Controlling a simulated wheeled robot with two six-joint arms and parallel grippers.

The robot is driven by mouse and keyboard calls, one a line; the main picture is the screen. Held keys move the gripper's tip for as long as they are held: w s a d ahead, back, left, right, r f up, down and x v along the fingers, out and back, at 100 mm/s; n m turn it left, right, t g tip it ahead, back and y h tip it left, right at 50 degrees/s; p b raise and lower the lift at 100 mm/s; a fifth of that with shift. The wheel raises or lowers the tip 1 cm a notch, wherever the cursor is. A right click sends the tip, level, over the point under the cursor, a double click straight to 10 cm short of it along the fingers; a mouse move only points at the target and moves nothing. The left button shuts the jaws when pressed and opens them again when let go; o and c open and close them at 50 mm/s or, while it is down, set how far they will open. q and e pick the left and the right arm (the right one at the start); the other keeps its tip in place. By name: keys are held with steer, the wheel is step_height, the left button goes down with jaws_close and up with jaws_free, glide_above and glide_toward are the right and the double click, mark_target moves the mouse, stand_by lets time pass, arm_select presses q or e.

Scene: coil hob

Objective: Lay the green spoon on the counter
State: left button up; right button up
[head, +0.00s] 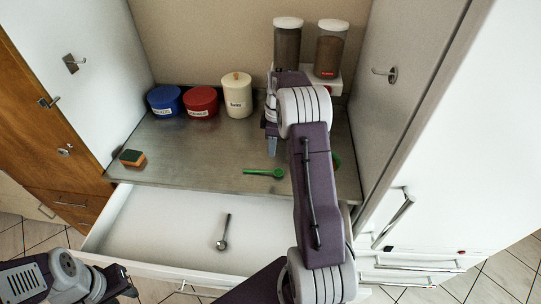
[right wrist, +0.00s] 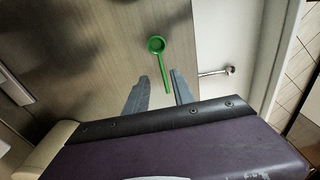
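The green spoon (head: 264,173) lies flat on the metal counter (head: 205,160), near its front edge, with its round bowl to the right. In the right wrist view the spoon (right wrist: 157,47) shows whole, its handle end pointing toward my gripper. My right gripper (right wrist: 161,78) is open and empty, its two fingers apart on either side of the handle end in that view. My left gripper (head: 127,286) is at the lower left, away from the counter.
An open white drawer (head: 165,225) below the counter holds a metal spoon (head: 224,234). Blue (head: 165,101), red (head: 201,102) and cream (head: 237,96) canisters stand at the back. A sponge (head: 132,158) lies at left. A green thing (head: 336,160) is partly hidden behind my right arm.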

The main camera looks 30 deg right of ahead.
steer(key=s+a+m, duration=0.4)
steer(key=s+a, duration=0.2)
steer(key=a, duration=0.5)
steer(key=s+a+m, duration=0.3)
steer(key=s+a, duration=0.1)
steer(key=s, duration=0.2)
steer(key=s+a+f+m, duration=0.1)
steer(key=s+a+m, duration=0.2)
steer(key=s+a, duration=0.2)
steer(key=shift+s+f+t, duration=0.25)
steer(key=shift+s+t, duration=0.15)
steer(key=shift+s, duration=0.8)
steer(key=shift+s, duration=0.1)
